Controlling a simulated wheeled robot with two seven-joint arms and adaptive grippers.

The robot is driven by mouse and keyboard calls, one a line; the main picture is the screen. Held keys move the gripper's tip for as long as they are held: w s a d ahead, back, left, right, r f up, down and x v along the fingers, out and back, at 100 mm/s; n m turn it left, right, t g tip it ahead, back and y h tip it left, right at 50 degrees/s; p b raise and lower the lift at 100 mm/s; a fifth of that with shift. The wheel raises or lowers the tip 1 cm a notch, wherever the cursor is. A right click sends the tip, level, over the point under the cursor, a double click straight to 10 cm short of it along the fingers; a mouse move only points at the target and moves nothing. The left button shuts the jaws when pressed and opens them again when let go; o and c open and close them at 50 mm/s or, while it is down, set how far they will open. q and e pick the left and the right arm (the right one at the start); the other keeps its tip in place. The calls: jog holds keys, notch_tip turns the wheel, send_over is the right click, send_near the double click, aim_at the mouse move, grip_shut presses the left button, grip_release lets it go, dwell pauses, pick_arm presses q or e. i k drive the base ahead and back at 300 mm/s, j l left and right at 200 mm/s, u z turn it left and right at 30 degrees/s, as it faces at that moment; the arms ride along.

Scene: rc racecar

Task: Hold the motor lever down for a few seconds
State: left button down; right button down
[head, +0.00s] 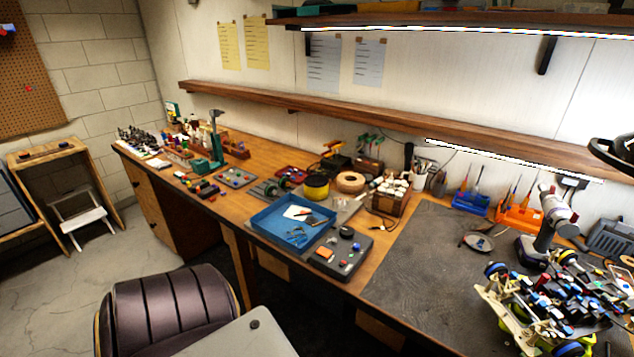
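The RC racecar (540,312), a cluster of black, blue and yellow-green parts with blue-rimmed wheels, is at the lower right on the dark work mat (420,260). I cannot make out a motor lever on it or elsewhere. A dark grey panel (352,266) with an orange block, small coloured buttons and a black round piece lies at the bench's front edge, left of the mat. Whether it belongs to the motor is unclear. Neither of my grippers shows in the head view.
A blue tray (262,222) with small parts lies left of the panel. A grey upright device (555,218) stands behind the car. Orange (518,219) and blue tool holders (468,203) line the back. A dark chair (170,310) stands in front of the bench. The mat's left part is clear.

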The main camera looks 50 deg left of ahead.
aim_at(325, 252)
jog(key=u, duration=1.5)
